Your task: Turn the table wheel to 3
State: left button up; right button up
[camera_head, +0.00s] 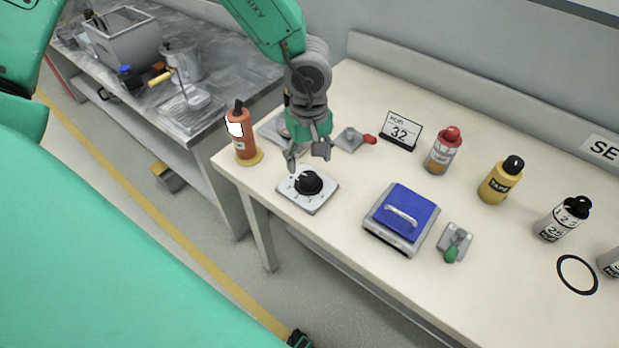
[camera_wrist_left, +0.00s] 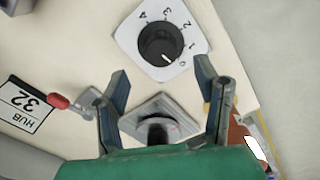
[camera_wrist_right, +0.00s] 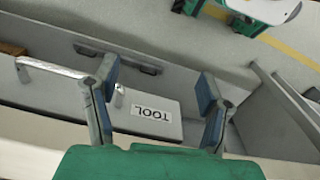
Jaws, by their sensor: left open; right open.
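The table wheel is a black knob (camera_head: 308,183) on a white square plate (camera_head: 317,202) near the table's front left edge. In the left wrist view the knob (camera_wrist_left: 158,45) shows a white pointer line aimed at 0, with 1, 2, 3 and 4 printed around it. My left gripper (camera_head: 307,160) hangs open and empty just behind and above the knob, not touching it. In the left wrist view its fingers (camera_wrist_left: 162,85) stand apart, with the knob beyond the tips. My right gripper (camera_wrist_right: 159,85) is open and empty, away from the wheel; the head view does not show it.
An orange bottle (camera_head: 241,133) stands left of the wheel. A blue-lidded box (camera_head: 402,219) and green-tipped lever (camera_head: 455,243) are to its right. A red-handled clamp (camera_head: 350,138) and HUB 32 sign (camera_head: 401,131) are behind. A TOOL drawer (camera_wrist_right: 150,112) shows near my right gripper.

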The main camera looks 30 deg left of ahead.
aim_at(309, 176)
pick_arm(q)
notch_tip(309, 176, down, 6)
jog(key=shift+f+b, duration=0.2)
jog(key=shift+b, duration=0.25)
jog(key=c, duration=1.1)
